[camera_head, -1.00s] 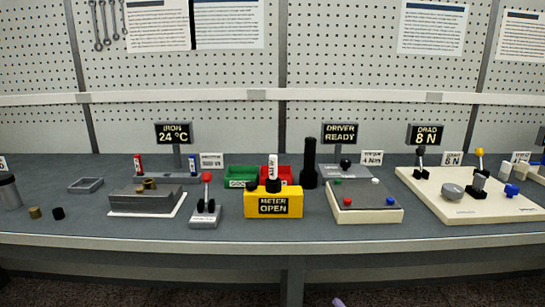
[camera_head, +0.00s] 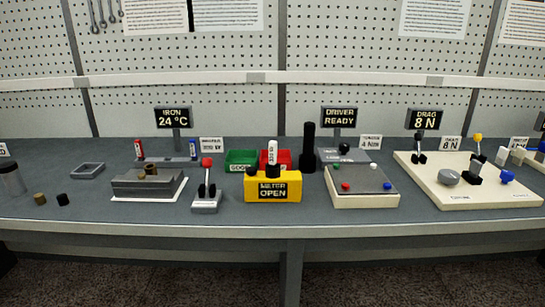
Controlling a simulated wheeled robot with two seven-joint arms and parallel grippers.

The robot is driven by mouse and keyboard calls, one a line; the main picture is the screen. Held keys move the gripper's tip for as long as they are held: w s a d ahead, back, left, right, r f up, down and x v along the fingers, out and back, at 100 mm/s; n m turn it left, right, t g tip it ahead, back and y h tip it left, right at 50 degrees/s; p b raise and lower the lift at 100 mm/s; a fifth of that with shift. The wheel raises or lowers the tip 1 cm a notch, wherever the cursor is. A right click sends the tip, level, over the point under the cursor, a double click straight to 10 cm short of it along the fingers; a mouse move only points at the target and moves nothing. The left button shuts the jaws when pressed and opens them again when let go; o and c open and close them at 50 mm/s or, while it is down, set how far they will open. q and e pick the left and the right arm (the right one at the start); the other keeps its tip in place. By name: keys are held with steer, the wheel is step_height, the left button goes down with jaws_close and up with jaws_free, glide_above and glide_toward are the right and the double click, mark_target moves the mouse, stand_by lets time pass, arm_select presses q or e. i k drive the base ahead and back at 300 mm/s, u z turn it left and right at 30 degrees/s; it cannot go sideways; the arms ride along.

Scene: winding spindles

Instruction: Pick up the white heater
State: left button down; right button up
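No part is labelled as a heater, and I cannot tell for sure which thing is the white heater. A white upright cylinder with dark marks (camera_head: 272,152) stands at the yellow meter box (camera_head: 288,189), in front of the red bin (camera_head: 285,158). Its lower end meets a dark part on the meter's top. Neither of my grippers shows in this view.
A grey block on a white plate (camera_head: 120,199) sits left, by a red-knobbed lever (camera_head: 207,163). A tall black cylinder (camera_head: 308,148) stands behind the meter. A cream-sided box with coloured buttons (camera_head: 345,202) is right of it. The table's front strip (camera_head: 250,217) is clear.

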mark_target(272, 144)
steer(key=u, duration=2)
steer(key=i, duration=1.5)
steer(key=z, duration=1.5)
